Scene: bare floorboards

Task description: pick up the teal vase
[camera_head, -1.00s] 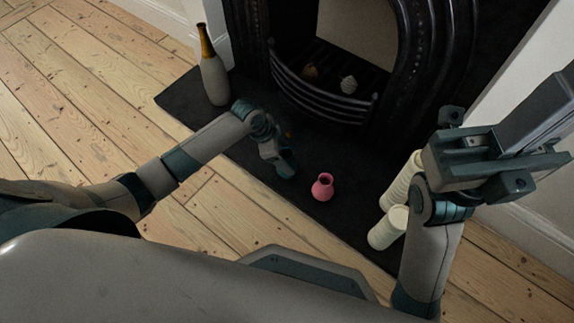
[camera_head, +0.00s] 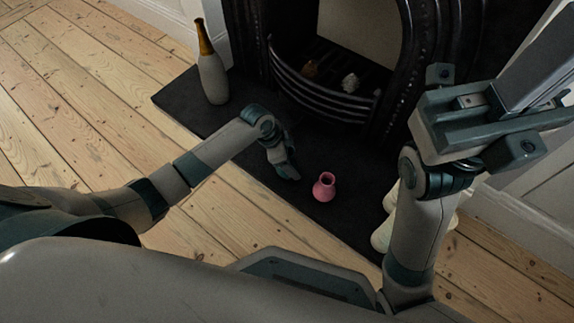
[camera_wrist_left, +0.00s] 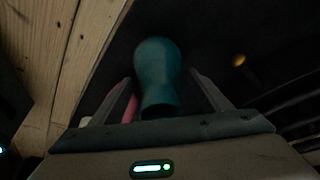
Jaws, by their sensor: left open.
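The teal vase (camera_wrist_left: 158,75) shows in the left wrist view, with a wide rounded body and a narrower end towards the palm. My left gripper (camera_wrist_left: 162,80) is open, with one finger on each side of the vase; I cannot tell whether either touches it. In the head view my left gripper (camera_head: 284,162) is low over the dark hearth, and the vase cannot be told apart from it there. My right gripper (camera_head: 488,115) is raised at the right, far from the vase; its jaw opening is unclear.
A pink vase (camera_head: 324,187) stands on the hearth (camera_head: 330,222), close right of my left gripper. A tall grey bottle-shaped vase (camera_head: 212,78) stands at the hearth's left. The fireplace grate (camera_head: 320,95) is behind.

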